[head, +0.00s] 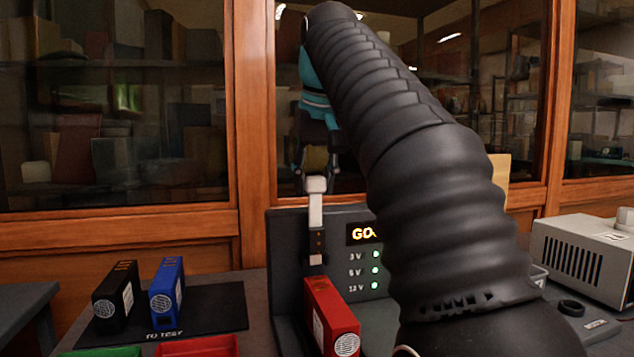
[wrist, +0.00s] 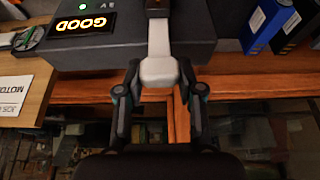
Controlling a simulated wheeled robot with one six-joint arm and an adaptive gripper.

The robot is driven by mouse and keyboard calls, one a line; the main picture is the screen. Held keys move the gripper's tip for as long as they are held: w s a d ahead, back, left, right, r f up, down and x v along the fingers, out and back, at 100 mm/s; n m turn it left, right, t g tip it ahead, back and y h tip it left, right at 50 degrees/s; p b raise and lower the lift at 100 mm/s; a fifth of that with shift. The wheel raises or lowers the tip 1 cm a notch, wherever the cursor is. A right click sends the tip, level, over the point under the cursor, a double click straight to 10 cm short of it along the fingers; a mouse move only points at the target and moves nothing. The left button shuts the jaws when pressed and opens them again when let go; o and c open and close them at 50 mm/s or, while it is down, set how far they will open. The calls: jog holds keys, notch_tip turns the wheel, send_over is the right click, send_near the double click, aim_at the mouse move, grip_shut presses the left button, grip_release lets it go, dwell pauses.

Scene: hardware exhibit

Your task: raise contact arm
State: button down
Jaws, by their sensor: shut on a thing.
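The contact arm (head: 316,213) is a pale lever with a white knob at its top, standing upright on the grey tester (head: 289,240). In the wrist view the white knob (wrist: 158,72) sits between the two dark fingers of my gripper (wrist: 159,90), which is shut on it. In the head view my gripper (head: 317,165) is just above the knob, partly hidden by my arm. A red power module (head: 332,318) stands at the tester, below the contact arm and apart from its knob. The tester's display (wrist: 84,24) reads GOOD.
A black module (head: 115,295) and a blue module (head: 167,290) stand on the dark TO TEST mat (head: 222,308) at left. Green and red trays (head: 198,347) lie at the front edge. A white-grey device (head: 580,255) stands at right. Wood-framed glass cabinets close off the back.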

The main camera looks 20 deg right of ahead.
jog(key=shift+w, duration=0.7)
jog(key=c, duration=0.7)
grip_release()
jog(key=shift+w+f, duration=0.15)
jog(key=shift+w, duration=0.05)
jog(key=shift+s, duration=0.1)
jog(key=v, duration=0.3)
jog(key=shift+s, duration=0.25)
jog(key=s, duration=1.1)
jog(key=shift+s, duration=0.3)
